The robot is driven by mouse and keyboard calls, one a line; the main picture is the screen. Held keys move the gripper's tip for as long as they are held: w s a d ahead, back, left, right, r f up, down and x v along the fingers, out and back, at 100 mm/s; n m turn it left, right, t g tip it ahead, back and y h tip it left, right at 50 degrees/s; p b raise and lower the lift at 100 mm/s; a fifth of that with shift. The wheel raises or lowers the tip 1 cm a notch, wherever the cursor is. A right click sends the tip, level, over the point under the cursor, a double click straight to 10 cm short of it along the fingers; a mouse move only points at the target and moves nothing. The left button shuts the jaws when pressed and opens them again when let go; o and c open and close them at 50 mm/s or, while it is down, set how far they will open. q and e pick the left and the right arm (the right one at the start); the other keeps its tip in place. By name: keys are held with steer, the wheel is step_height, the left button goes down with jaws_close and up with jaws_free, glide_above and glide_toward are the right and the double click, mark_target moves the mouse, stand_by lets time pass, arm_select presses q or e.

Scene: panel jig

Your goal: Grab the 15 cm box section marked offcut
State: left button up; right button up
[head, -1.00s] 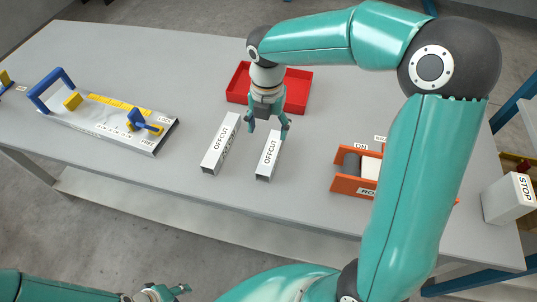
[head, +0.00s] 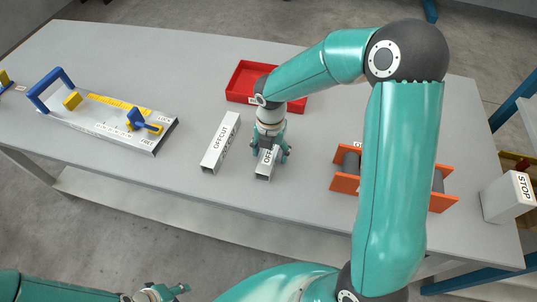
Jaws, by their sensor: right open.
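Two silver box sections marked OFFCUT lie side by side on the grey table (head: 110,178). The left one (head: 221,143) looks longer and lies clear. The right, shorter one (head: 264,171) is under my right gripper (head: 269,156), which hides its far part and some of its label. My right gripper is open, pointing down, with a finger on each side of this shorter section. I cannot tell whether the fingers touch it. My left gripper (head: 168,292) is at the bottom edge, in front of the table, only partly in view.
A red tray (head: 240,83) stands behind the gripper, partly covered by my arm. A jig (head: 100,122) with blue and yellow clamps is at the left. An orange roller stand (head: 345,184) is at the right, partly behind my arm. A white STOP box (head: 508,197) is at the far right.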

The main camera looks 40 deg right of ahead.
jaws_close()
stand_by(0.3)
steer(key=shift+r, duration=0.15)
